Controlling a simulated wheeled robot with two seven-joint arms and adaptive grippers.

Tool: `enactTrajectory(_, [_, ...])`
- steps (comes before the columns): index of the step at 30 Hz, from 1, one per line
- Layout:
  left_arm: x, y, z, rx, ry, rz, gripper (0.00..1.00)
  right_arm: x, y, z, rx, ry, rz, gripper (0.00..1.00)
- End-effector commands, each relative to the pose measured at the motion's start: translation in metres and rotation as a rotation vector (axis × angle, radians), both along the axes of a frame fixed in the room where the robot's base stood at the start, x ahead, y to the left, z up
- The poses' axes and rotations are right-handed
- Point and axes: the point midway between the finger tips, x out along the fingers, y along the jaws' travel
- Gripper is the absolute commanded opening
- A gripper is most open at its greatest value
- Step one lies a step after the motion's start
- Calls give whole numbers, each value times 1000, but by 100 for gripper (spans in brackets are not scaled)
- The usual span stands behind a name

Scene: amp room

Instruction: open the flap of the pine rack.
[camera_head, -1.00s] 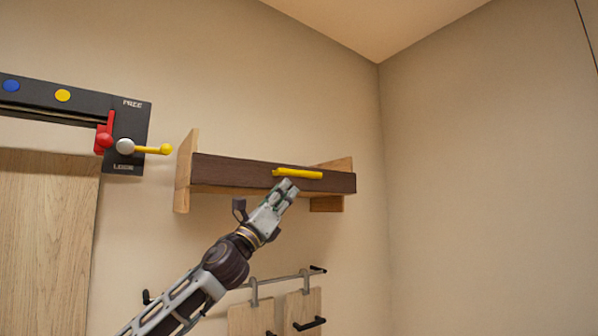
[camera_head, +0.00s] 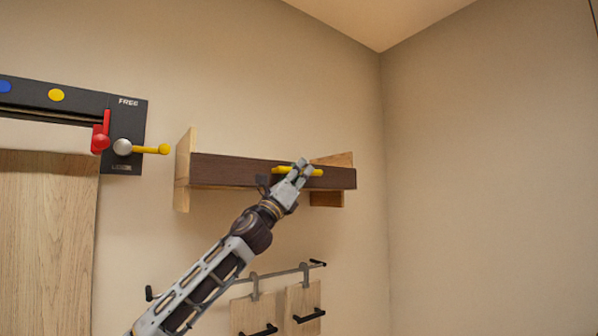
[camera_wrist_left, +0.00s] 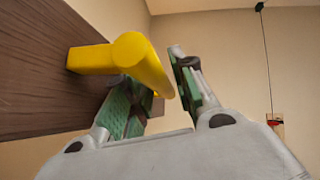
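The pine rack (camera_head: 183,170) is mounted on the wall, with light wood end panels. Its dark brown flap (camera_head: 225,171) spans the front and hangs closed. A yellow bar handle (camera_head: 315,172) sits on the flap's right half. My left gripper (camera_head: 300,168) is at the handle, in front of the flap. In the left wrist view the left gripper (camera_wrist_left: 160,92) is open, its green-padded fingers apart. The yellow handle (camera_wrist_left: 143,58) reaches in between the fingertips there, with a gap to the right finger. Contact with the left finger cannot be told. My right gripper is not in view.
A black panel (camera_head: 128,130) with a red lever and a yellow-tipped lever is on the wall at left, above a wooden board (camera_head: 45,240). Below the rack is a rail (camera_head: 285,275) with hanging boards and black handles. The right wall is bare.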

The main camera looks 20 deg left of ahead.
Motion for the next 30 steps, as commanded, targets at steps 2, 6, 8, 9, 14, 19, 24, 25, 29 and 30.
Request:
enactTrajectory(2, [0, 0, 0, 0, 0, 0, 26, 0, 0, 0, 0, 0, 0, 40])
enactTrajectory(6, [0, 0, 0, 0, 0, 0, 26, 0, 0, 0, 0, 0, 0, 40])
enactTrajectory(8, [0, 0, 0, 0, 0, 0, 25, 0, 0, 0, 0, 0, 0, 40])
enactTrajectory(9, [0, 0, 0, 0, 0, 0, 20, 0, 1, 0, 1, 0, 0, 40])
enactTrajectory(14, [0, 0, 0, 0, 1, 1, 0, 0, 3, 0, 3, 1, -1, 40])
enactTrajectory(19, [0, 0, 0, 0, 1, 1, 0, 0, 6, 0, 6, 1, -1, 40])
enactTrajectory(24, [1, 0, 0, 1, 0, 1, 0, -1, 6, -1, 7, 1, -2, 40])
enactTrajectory(25, [1, 0, -1, 1, -1, 1, 0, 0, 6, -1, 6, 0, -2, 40])
enactTrajectory(29, [3, 1, -1, 7, -6, 2, 0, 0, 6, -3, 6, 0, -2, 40])
enactTrajectory(30, [4, 1, -2, 10, -9, 2, 0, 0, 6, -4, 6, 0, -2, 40])
